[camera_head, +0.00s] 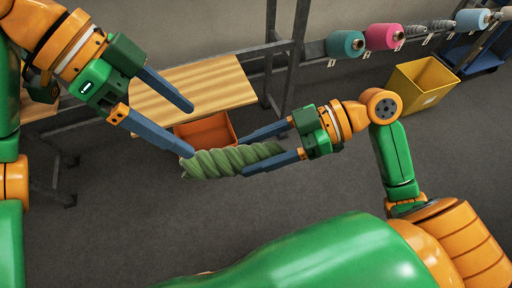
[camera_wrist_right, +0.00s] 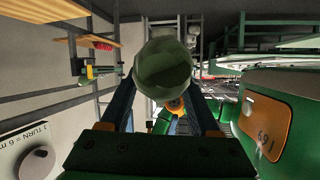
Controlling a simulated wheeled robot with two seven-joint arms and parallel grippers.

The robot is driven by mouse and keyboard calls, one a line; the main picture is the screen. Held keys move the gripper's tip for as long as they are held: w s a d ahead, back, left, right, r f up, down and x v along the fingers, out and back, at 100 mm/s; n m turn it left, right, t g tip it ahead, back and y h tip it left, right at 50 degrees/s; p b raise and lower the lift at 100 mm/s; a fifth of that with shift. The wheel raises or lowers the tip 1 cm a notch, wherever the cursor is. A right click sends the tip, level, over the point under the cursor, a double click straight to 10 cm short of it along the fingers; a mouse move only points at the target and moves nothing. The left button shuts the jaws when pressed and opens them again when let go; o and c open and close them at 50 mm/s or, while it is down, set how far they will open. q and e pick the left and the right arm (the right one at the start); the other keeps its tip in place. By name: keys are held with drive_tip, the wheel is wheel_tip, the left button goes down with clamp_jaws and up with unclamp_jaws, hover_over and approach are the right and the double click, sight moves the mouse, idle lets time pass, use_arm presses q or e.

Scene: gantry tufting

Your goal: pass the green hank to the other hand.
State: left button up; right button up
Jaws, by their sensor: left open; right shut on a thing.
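The green hank (camera_head: 215,162) is a twisted roll, held roughly level in mid-air in the head view. My right gripper (camera_head: 243,156) is shut on its right part, and the left part sticks out free. In the right wrist view the hank (camera_wrist_right: 164,68) shows end-on between the blue fingers. My left gripper (camera_head: 191,130) is open and empty, above and left of the hank. Its lower fingertip overlaps the hank's left end in the picture; I cannot tell whether they touch.
A wooden table (camera_head: 205,82) and an orange bin (camera_head: 207,132) lie behind the hands. A metal rack carries teal (camera_head: 345,44), pink (camera_head: 383,37) and blue yarn cones. A yellow bin (camera_head: 423,84) stands at the right. The grey floor below the hank is clear.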

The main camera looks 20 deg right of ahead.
use_arm(q)
drive_tip(key=shift+w+a+r, duration=0.1)
drive_tip(key=shift+w+r, duration=0.05)
drive_tip(key=shift+r, duration=0.1)
drive_tip(key=w+d+f+n+t+h, duration=0.3)
drive_tip(key=w+f+n+h, duration=0.1)
drive_tip(key=w+f+n, duration=0.75)
drive_tip(key=w+a+f+n+t+y, duration=0.1)
drive_tip(key=a+f+n, duration=0.15)
drive_tip(key=f, duration=0.75)
drive_tip(key=w+a+f+n+t+y, duration=0.1)
drive_tip(key=a+f+n+t+y, duration=0.15)
drive_tip(key=f, duration=0.85)
drive_tip(key=s+a+f+n+g+y, duration=0.1)
drive_tip(key=s+a+f+y, duration=0.1)
drive_tip(key=s+a+f, duration=0.6)
drive_tip(key=s+a+f+n+y, duration=0.1)
drive_tip(key=s+a+f+y, duration=0.1)
drive_tip(key=s+f, duration=0.65)
drive_tip(key=s+a+f, duration=0.1)
drive_tip(key=s+f, duration=0.2)
drive_tip(key=s, duration=0.4)
drive_tip(key=s+a+f+m+g+y, duration=0.1)
drive_tip(key=s+a+f, duration=0.1)
drive_tip(key=s, duration=0.5)
drive_tip(key=s+a+f+g+y, duration=0.1)
drive_tip(key=s+a+f, duration=0.1)
drive_tip(key=s+f, duration=0.3)
drive_tip(key=shift+s, duration=1.2)
